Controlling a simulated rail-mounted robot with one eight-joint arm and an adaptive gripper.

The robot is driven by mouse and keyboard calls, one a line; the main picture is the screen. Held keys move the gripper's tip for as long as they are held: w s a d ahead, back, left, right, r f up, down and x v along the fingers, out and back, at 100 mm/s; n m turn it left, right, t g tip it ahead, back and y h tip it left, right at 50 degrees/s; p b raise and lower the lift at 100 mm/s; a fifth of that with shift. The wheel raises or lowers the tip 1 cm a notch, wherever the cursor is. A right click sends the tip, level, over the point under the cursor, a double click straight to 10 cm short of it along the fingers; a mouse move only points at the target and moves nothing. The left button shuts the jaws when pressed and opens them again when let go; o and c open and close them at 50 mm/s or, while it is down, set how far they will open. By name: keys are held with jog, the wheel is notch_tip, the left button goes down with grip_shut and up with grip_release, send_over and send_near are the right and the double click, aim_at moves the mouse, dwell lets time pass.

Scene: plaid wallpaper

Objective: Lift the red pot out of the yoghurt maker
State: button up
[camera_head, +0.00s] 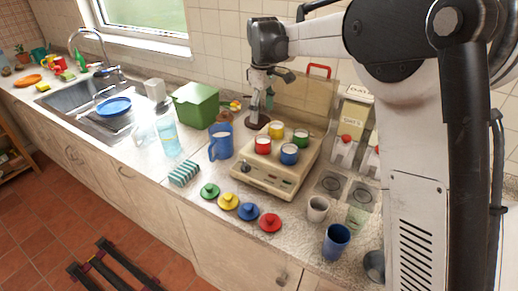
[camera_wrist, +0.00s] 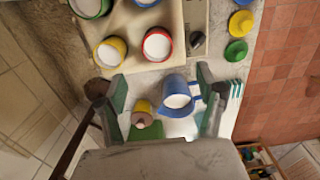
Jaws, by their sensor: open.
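The yoghurt maker (camera_head: 268,182) is a cream box on the counter with a knob at its front left. The red pot (camera_head: 263,147) stands upright in its top at the front left, with white contents and no lid. The yellow pot (camera_head: 276,131), green pot (camera_head: 300,140) and blue pot (camera_head: 289,156) stand beside it. My gripper (camera_head: 273,92) is open and empty, above and behind the yoghurt maker. In the wrist view the red pot (camera_wrist: 157,46) and yellow pot (camera_wrist: 110,53) lie beyond my spread fingers (camera_wrist: 162,78), with nothing between the fingertips touching them.
A blue jug (camera_head: 221,143) stands left of the yoghurt maker, with a green bin (camera_head: 202,104) behind it. Loose lids, including the red lid (camera_head: 270,222), lie in front. Cups (camera_head: 336,241) stand at the front right.

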aim_at(263, 148)
jog(key=shift+w+d+f+p, duration=0.1)
jog(key=shift+f+p, duration=0.3)
jog(key=shift+f, duration=3.05)
jog(key=shift+w+d+f+p, duration=0.1)
jog(key=shift+f+p, duration=0.25)
jog(key=shift+f, duration=3.1)
jog(key=shift+c, duration=0.4)
jog(key=c, duration=1.4)
